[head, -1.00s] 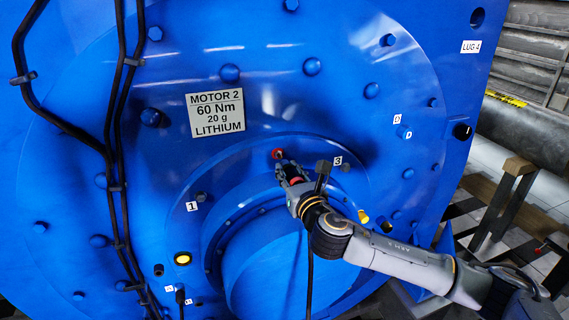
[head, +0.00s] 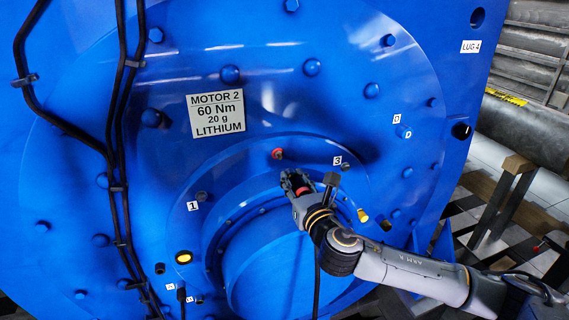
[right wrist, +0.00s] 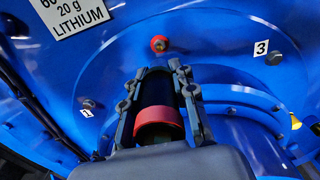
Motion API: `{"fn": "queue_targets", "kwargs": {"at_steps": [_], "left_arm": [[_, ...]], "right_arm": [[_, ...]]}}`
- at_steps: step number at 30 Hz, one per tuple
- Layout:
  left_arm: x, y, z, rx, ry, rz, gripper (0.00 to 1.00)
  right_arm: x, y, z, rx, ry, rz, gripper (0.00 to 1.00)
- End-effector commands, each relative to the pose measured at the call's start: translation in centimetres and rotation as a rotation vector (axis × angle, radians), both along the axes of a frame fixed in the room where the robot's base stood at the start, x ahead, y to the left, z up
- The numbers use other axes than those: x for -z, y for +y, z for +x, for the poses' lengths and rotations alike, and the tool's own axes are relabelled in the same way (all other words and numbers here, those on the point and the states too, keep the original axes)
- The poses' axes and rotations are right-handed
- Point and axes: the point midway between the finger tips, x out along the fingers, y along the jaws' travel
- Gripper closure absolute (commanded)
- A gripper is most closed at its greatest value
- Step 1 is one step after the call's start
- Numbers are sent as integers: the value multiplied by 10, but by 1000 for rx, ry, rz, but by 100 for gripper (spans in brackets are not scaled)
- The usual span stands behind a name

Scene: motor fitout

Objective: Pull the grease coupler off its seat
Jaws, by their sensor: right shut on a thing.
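The seat is a small red-ringed fitting (head: 278,153) on the blue motor face, below the MOTOR 2 plate. It also shows in the right wrist view (right wrist: 159,44), with nothing on it. My right gripper (head: 292,180) is shut on the grease coupler, a black cylinder with a red band (right wrist: 158,122). The coupler lies between the fingers and is apart from the seat, with blue surface showing between them. A black hose hangs below the gripper in the head view. My left gripper is out of view.
The MOTOR 2 plate (head: 216,113) is above left of the seat. Bolts marked 1 (head: 202,196) and 3 (right wrist: 275,58) flank it. The round blue hub (head: 265,270) bulges out below the gripper. Black cables (head: 120,150) run down the left side.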

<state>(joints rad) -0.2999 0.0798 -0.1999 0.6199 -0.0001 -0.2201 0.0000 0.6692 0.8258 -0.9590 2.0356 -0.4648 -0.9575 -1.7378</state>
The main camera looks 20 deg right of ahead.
Motion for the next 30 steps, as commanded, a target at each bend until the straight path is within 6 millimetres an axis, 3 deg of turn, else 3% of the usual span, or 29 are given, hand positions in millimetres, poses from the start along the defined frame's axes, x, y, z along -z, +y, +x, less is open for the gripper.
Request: {"fn": "queue_targets", "kwargs": {"at_steps": [30], "left_arm": [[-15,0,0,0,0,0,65]], "right_arm": [[0,-3,-103,0,1,0,100]]}}
